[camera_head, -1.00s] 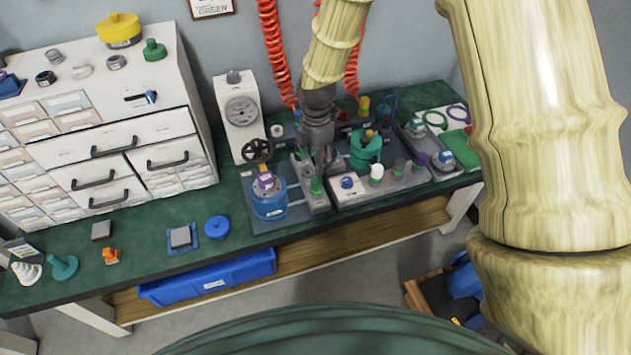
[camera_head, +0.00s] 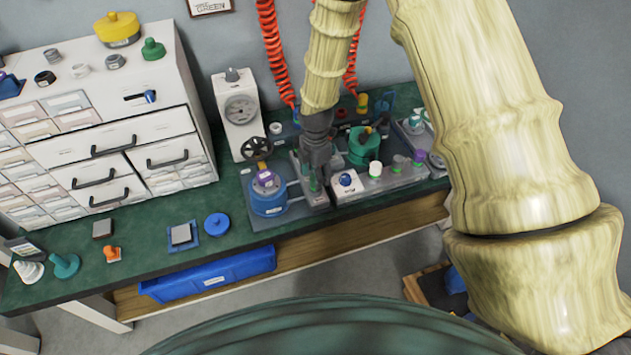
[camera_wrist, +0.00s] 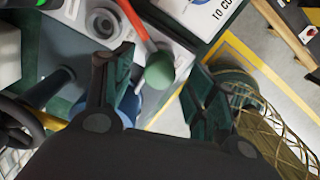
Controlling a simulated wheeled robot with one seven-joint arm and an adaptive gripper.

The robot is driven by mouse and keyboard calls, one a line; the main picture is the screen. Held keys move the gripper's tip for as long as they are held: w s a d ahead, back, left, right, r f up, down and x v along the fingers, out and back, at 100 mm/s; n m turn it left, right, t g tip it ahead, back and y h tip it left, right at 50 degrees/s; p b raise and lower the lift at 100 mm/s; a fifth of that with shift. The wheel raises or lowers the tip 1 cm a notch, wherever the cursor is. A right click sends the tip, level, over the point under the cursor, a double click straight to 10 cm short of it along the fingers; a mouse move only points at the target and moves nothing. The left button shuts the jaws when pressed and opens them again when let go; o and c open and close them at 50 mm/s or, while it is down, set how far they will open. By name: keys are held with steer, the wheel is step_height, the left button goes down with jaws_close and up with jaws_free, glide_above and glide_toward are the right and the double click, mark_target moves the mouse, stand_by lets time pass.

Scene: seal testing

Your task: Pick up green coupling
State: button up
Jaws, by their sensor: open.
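A green round-topped piece, which looks like the green coupling (camera_wrist: 160,71), shows between the fingers of my gripper in the wrist view. In the head view its green (camera_head: 314,185) is partly hidden by my gripper (camera_head: 318,168), which points down over the grey block on the bench. My gripper (camera_wrist: 162,68) is open, with one dark green-padded finger on each side of the piece. I see no finger touching it. How far below the fingertips it sits I cannot tell.
A blue round fixture (camera_head: 268,200) with a purple top stands just left of my gripper. A white box with a blue knob (camera_head: 346,181) is close on the right, with several capped pieces beyond. A green vessel (camera_head: 364,146) stands behind.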

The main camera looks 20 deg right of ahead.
steer(key=shift+f, duration=1.25)
steer(key=shift+c, duration=0.5)
steer(key=c, duration=1.1)
steer(key=shift+r, duration=0.1)
